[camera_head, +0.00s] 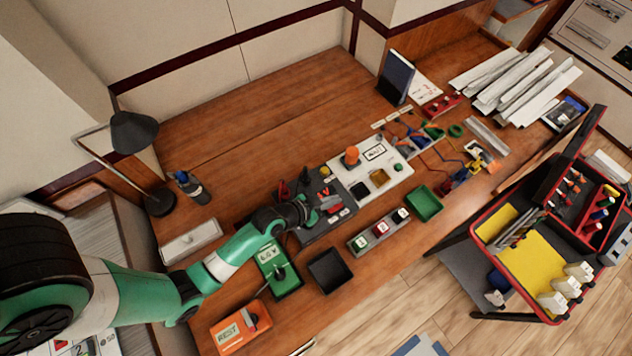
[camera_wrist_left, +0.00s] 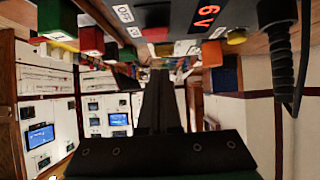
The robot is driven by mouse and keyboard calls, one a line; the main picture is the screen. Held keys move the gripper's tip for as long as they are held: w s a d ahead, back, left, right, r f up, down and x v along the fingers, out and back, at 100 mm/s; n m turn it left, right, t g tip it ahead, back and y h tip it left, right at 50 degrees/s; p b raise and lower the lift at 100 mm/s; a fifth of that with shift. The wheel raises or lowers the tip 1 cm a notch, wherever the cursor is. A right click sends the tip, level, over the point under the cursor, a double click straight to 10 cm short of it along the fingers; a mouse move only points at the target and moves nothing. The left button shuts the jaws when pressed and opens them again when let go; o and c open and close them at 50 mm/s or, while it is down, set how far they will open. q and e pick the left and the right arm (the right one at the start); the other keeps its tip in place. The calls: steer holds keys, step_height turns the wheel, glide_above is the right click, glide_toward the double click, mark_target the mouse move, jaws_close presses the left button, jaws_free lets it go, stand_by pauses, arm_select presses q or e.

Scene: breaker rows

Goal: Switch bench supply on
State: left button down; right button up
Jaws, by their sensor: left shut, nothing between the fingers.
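The bench supply seems to be the dark grey unit (camera_head: 325,228) near the middle of the bench in the head view, with red and dark parts and small pale labels on it. In the left wrist view a dark panel (camera_wrist_left: 185,12) fills the top edge, with a red "6v" display (camera_wrist_left: 208,15) and a white "OFF" label (camera_wrist_left: 124,13). A dark part sits between label and display; its setting is unclear. My left gripper (camera_head: 313,211) is over the dark unit; its fingers (camera_wrist_left: 160,78) are shut and empty. Contact with the panel cannot be told. My right gripper is out of view.
A white panel (camera_head: 399,172) with an orange knob adjoins the unit. A block with several coloured buttons (camera_head: 358,245), a black tray (camera_head: 328,281) and a green tray (camera_head: 424,203) lie in front. A green meter (camera_head: 287,286) is under my left arm.

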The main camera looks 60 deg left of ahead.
arm_select(q)
steer(key=shift+s+r+b, duration=0.5)
steer(key=shift+s+r, duration=0.25)
steer(key=shift+r, duration=0.3)
steer(key=r+v, duration=0.1)
steer(key=v, duration=0.6)
steer(key=shift+w+r, duration=0.15)
steer(key=shift+r, duration=0.1)
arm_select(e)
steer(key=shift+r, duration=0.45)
